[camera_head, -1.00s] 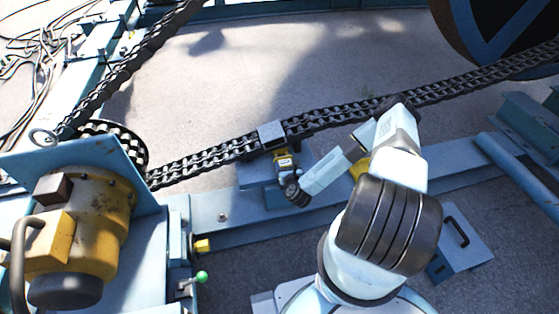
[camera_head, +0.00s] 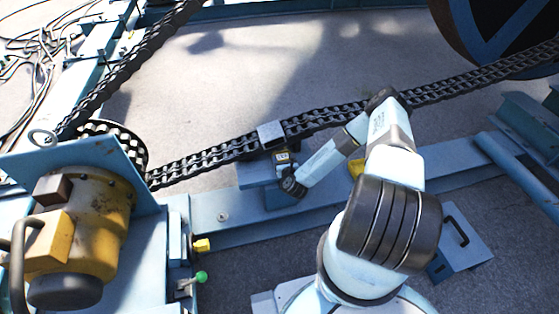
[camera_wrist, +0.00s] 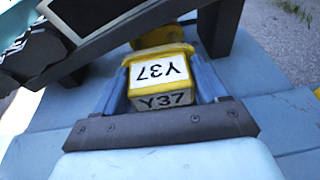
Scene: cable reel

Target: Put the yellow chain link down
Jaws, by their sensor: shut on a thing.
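The yellow chain link (camera_wrist: 162,52) carries white Y37 labels and sits between the two blue fingers of my gripper (camera_wrist: 160,74) in the wrist view. The fingers are closed on its sides. In the head view my gripper (camera_head: 285,168) is just below the grey block on the chain, and the yellow link (camera_head: 282,157) shows small and partly hidden. Light blue plate (camera_wrist: 55,115) lies around and under the link. I cannot tell whether the link touches it. The far end of the link is partly hidden by its labelled front.
A black double chain (camera_head: 215,155) runs across behind my gripper, with a grey block (camera_head: 271,134) on it. Another yellow piece (camera_head: 357,168) lies to the right, partly behind my arm. A yellow motor (camera_head: 90,225) stands at the left. Open concrete (camera_head: 240,75) lies beyond the chain.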

